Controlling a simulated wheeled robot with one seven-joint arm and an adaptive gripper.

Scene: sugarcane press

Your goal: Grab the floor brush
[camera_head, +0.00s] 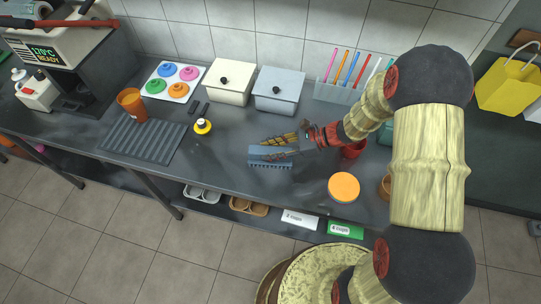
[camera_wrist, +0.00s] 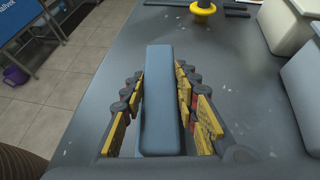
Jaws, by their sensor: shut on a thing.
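The floor brush is a blue-grey block with bristles along its lower side in the head view (camera_head: 268,162). It lies on the dark counter near the front edge. In the wrist view its smooth back (camera_wrist: 162,95) runs lengthwise between the fingers. My gripper (camera_head: 280,150) reaches in from the right, and its yellow fingers are shut on the brush. In the wrist view the fingers of my gripper (camera_wrist: 158,92) flank both sides of the block. I cannot tell whether the bristles still touch the counter.
Two lidded boxes, one cream (camera_head: 231,82) and one grey (camera_head: 278,92), stand behind. An orange-lidded jar (camera_head: 344,187) and a red cup (camera_head: 353,150) are to the right. The front edge is close.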

